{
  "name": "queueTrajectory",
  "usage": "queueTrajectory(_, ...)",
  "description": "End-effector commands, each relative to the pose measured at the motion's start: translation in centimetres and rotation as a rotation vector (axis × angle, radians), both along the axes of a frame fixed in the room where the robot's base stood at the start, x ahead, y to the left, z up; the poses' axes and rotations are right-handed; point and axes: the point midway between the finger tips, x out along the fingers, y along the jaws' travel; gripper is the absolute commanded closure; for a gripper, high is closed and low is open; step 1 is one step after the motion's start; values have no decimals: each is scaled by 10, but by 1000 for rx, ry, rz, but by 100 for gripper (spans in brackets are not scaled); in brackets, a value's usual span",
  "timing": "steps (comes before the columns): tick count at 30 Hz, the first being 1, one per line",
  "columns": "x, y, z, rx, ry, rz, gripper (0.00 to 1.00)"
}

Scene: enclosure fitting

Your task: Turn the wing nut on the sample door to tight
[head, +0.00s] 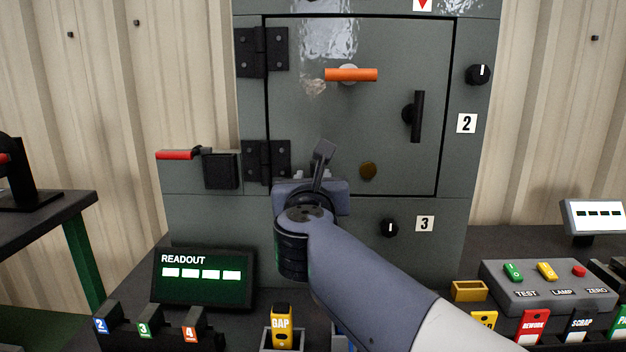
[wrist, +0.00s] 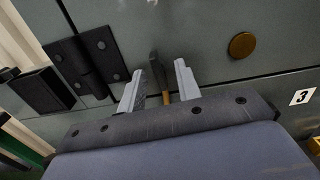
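The grey sample door (head: 315,110) is closed in the cabinet front. An orange crossbar (head: 350,75) on a pale round hub lies level on its upper part. A black upright handle (head: 417,116) is at its right edge. My gripper (head: 313,174) is at the door's lower left, below the orange bar. In the wrist view my gripper (wrist: 160,78) has its two pale fingers apart. A dark narrow piece (wrist: 157,70) with a brown stem shows between them, with gaps either side. It also shows tilted in the head view (head: 323,154). I cannot tell which part is the wing nut.
A brass disc (head: 368,171) is right of my gripper. Black hinges (head: 265,162) are to its left, with a red-handled lever (head: 175,155) further left. Black knobs (head: 479,74) are on the cabinet's right. A readout (head: 204,278) and button box (head: 548,285) stand below.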

Motion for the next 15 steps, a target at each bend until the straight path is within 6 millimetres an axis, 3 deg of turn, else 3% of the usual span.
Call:
queueTrajectory(8,-9,1,2,1,-3,3,68)
queueTrajectory(15,-52,3,4,1,-2,5,68)
